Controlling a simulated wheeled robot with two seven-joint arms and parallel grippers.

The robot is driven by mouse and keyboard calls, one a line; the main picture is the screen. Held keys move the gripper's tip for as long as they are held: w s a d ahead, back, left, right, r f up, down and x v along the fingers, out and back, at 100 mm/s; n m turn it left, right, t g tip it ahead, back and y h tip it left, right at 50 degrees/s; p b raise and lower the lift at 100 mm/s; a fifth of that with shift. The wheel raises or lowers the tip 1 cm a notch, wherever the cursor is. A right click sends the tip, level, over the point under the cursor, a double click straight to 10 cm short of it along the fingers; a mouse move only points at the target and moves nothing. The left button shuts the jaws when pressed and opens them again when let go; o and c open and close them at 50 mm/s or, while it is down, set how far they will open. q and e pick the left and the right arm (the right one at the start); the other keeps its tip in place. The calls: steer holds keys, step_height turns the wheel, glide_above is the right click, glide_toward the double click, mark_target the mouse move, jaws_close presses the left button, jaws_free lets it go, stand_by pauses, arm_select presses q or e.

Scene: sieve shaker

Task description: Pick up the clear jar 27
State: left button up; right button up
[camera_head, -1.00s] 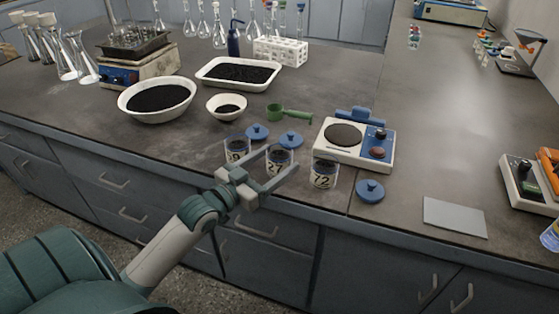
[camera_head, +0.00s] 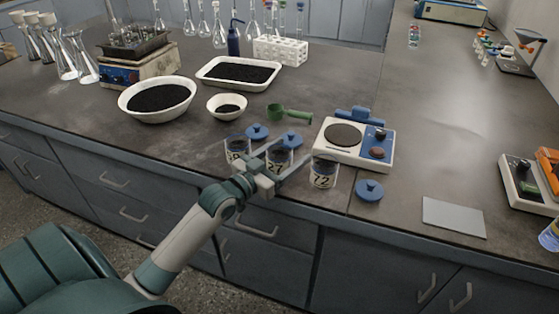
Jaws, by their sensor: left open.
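The clear jar 27 (camera_head: 279,166) stands upright near the bench's front edge, with dark contents and a label reading 27. My left gripper (camera_head: 286,150) is open, its fingers reaching to either side of the jar in the picture. Whether they touch the jar cannot be told. The gripper hides part of the jar. My right gripper is not in view.
Jar 72 (camera_head: 323,173) stands close on the right, another labelled jar (camera_head: 237,150) close on the left. Blue lids (camera_head: 369,190) lie nearby. Behind are a green scoop (camera_head: 289,114), a small bowl (camera_head: 226,105) and a blue-and-white device (camera_head: 354,143).

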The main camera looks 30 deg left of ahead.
mark_target(287, 142)
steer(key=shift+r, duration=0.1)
arm_select(q)
steer(key=c, duration=1.3)
steer(key=shift+o, duration=0.2)
steer(key=shift+r, duration=0.2)
